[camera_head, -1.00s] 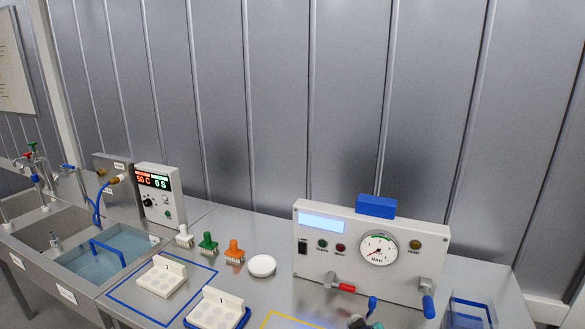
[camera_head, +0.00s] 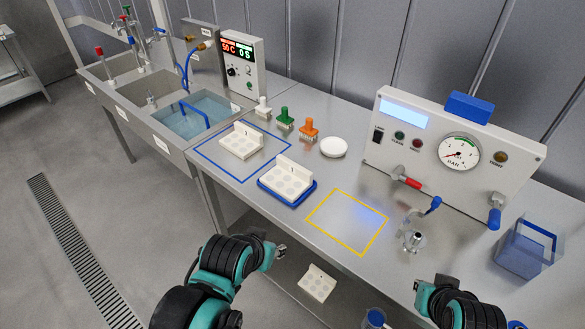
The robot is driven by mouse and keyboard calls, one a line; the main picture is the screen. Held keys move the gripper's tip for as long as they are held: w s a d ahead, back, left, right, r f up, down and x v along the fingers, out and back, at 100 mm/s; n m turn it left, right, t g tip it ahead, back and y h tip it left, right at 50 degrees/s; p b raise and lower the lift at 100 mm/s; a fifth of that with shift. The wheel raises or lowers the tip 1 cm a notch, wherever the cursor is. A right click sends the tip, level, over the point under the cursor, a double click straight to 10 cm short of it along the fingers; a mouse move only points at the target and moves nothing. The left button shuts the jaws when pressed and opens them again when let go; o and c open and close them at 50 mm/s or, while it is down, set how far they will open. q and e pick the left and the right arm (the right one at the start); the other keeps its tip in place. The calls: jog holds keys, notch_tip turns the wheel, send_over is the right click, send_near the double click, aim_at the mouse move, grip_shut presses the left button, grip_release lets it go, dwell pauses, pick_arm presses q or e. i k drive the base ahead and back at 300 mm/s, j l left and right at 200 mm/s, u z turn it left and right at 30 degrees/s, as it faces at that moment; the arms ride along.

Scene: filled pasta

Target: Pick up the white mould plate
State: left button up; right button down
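One white mould plate (camera_head: 240,141) with round hollows and a raised back wall lies inside the blue outlined square on the steel table. A second white mould plate (camera_head: 289,180) sits on a blue tray (camera_head: 272,194) to its right, nearer to me. A third white moulded piece (camera_head: 317,283) shows low down, below the tabletop. My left gripper (camera_head: 279,250) is at the table's front edge, apart from the plates; its fingers are too small to make out. My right gripper (camera_head: 421,289) is at the lower right, apart from the plates, its fingers unclear.
A yellow outlined square (camera_head: 366,251) is empty. White, green (camera_head: 284,118) and orange (camera_head: 309,130) stamps and a white disc (camera_head: 333,147) stand behind the plates. A gauge panel (camera_head: 445,150), a metal fitting (camera_head: 412,239) and a blue bin (camera_head: 526,248) are right; a water sink (camera_head: 195,118) is left.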

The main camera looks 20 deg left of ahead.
aim_at(288, 178)
jog(key=j+z, duration=0.15)
jog(key=z, duration=0.8)
jog(key=j+z, duration=0.35)
jog(key=k+j+z, duration=0.1)
jog(key=j+z, duration=0.25)
jog(key=k+j+z, duration=0.15)
jog(key=j+z, duration=0.2)
jog(key=j, duration=0.15)
